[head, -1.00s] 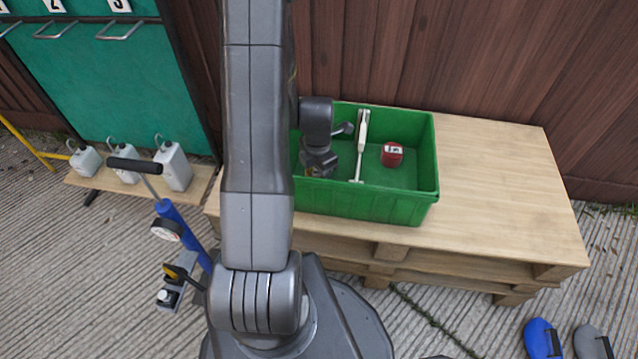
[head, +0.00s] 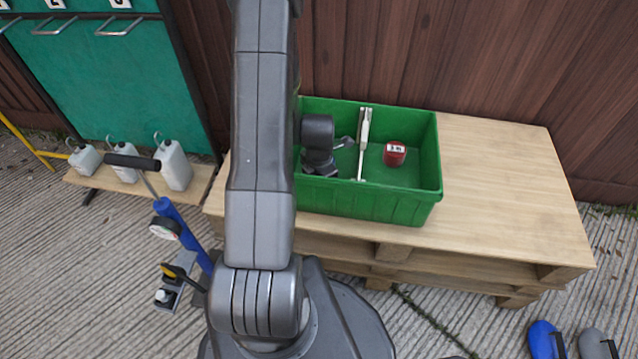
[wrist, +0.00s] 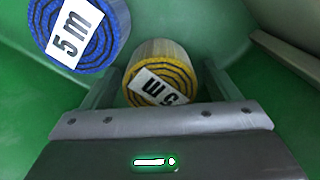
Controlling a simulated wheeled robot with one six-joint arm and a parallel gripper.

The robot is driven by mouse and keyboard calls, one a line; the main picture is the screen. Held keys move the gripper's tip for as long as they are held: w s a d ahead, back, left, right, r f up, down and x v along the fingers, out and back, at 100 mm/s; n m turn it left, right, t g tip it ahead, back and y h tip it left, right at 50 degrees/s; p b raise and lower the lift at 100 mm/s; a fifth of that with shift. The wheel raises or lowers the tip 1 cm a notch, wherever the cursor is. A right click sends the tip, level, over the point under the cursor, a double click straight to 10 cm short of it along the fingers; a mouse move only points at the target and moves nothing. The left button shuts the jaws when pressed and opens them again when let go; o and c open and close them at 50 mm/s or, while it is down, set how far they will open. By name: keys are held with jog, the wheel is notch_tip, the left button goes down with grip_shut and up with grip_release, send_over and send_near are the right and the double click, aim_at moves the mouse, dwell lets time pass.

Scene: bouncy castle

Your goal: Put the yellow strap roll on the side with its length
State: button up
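The yellow strap roll (wrist: 158,75) is in the green crate, coiled, with a white length label that appears upside down and is hard to read. My gripper (wrist: 164,82) has its two fingers apart, one on each side of this roll; I see no clear contact. In the head view my gripper (head: 320,170) is low in the left part of the green crate (head: 370,206) and hides the yellow roll. A blue strap roll (wrist: 80,30) labelled "5 m" lies beside it. A teal board (head: 120,85) at the left has metal hooks under white number signs, cut off at the top.
White canisters (head: 172,165) and a blue pump (head: 180,225) stand at the left.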

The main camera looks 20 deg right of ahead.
notch_tip(320, 180, up, 12)
jog(key=p, duration=0.3)
jog(key=shift+r+p, duration=0.2)
jog(key=shift+p, duration=0.15)
jog(key=shift+f, duration=0.15)
notch_tip(320, 180, down, 13)
jog(key=b, duration=0.4)
jog(key=shift+r+p, duration=0.7)
jog(key=shift+r, duration=1.35)
